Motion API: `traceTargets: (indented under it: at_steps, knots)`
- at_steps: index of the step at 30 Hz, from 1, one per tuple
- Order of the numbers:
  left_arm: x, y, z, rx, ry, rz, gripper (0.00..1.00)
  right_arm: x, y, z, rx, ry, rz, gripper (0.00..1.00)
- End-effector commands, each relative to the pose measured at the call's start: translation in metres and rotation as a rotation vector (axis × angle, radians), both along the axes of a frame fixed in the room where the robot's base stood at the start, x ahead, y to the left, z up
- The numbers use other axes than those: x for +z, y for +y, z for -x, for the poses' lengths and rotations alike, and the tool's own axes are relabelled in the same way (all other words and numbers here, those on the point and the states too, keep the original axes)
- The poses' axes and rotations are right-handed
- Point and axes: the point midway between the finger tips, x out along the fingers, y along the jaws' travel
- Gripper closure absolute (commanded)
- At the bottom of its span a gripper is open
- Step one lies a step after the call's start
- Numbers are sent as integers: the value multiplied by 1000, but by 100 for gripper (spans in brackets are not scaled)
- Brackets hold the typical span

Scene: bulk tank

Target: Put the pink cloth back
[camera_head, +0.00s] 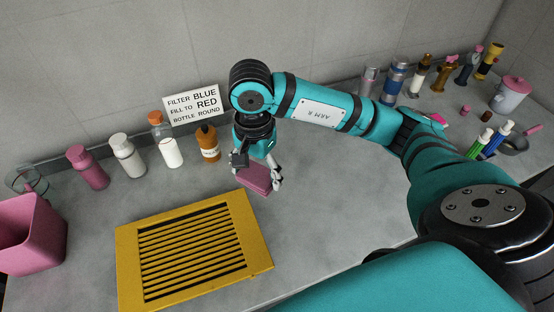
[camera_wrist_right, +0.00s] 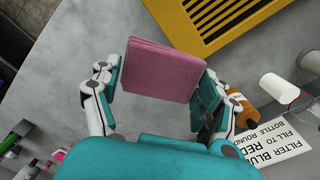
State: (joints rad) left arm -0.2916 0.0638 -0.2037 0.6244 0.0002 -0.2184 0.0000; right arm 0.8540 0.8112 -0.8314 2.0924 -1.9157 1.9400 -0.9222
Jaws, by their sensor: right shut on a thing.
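The pink cloth (camera_head: 255,179) is a folded, flat block in the head view, at the end of my right arm. My right gripper (camera_head: 258,172) points down at the counter, just right of the yellow grate's far corner, and is shut on the cloth. In the right wrist view the cloth (camera_wrist_right: 163,70) lies between the two fingers of my right gripper (camera_wrist_right: 158,92). I cannot tell whether the cloth touches the counter. My left gripper is in neither view.
The yellow grate (camera_head: 125,240) lies on the grey counter, with a pink bin (camera_head: 32,235) at far left. Several bottles, including a brown one (camera_head: 208,143), stand along the wall by a sign (camera_head: 192,104). More bottles and a lidded pot (camera_head: 509,97) stand at right. The counter right of the gripper is clear.

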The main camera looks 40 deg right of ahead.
Motion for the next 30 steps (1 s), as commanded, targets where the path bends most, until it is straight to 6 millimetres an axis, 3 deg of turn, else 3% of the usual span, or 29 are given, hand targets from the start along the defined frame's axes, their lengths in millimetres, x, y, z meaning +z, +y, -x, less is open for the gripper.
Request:
traceTargets:
  at_steps: [3,9,20,25,26,30]
  knots:
    - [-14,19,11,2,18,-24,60,-15,-11,-16,-435,2,1,53]
    - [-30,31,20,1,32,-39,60,-32,-30,-39,-1169,4,2,53]
    - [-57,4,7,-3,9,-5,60,-62,-69,-77,-2488,9,2,53]
    - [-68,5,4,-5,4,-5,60,-76,-89,-91,-3079,11,1,53]
    - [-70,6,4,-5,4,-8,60,-77,-92,-93,3113,-12,-2,53]
    - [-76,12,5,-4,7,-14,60,-84,-103,-101,2770,-12,-3,53]
